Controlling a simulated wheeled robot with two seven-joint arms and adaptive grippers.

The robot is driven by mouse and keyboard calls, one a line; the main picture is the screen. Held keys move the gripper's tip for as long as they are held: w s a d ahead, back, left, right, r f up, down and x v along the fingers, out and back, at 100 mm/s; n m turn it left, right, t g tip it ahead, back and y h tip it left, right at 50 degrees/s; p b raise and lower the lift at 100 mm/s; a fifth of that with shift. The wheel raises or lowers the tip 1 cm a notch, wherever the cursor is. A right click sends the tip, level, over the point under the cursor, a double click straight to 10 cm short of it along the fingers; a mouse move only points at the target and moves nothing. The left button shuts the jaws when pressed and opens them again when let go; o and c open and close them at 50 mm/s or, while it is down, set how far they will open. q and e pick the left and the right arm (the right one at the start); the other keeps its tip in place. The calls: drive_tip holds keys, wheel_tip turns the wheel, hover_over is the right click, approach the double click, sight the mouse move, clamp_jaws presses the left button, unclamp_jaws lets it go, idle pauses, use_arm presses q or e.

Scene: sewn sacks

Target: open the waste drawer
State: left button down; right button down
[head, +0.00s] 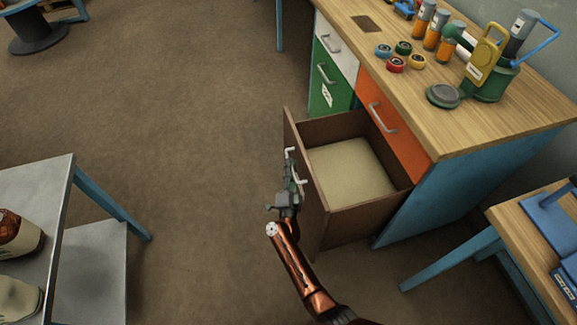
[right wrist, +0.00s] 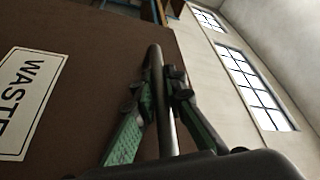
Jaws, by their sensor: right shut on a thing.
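The waste drawer (head: 318,218) is the brown lower drawer of the workbench. It stands pulled well out, and its inside shows a pale, flat bottom. In the right wrist view its brown front (right wrist: 90,60) carries a white label (right wrist: 30,95) reading "WASTE". My right gripper (head: 293,178) is at the drawer's front, shut on the metal bar handle (right wrist: 157,95). In the right wrist view its green-padded fingers (right wrist: 160,100) lie on both sides of the bar. My left gripper is not in view.
An orange drawer (head: 395,128) above and a green drawer (head: 330,85) beside are shut. Jars, tape rolls and a green device stand on the wooden bench top (head: 385,50). A metal table (head: 60,190) stands at left, another table (head: 520,235) at right. The floor between is clear.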

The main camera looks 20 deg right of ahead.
drive_tip(key=c, duration=2)
unclamp_jaws()
drive_tip(key=shift+o, duration=0.2)
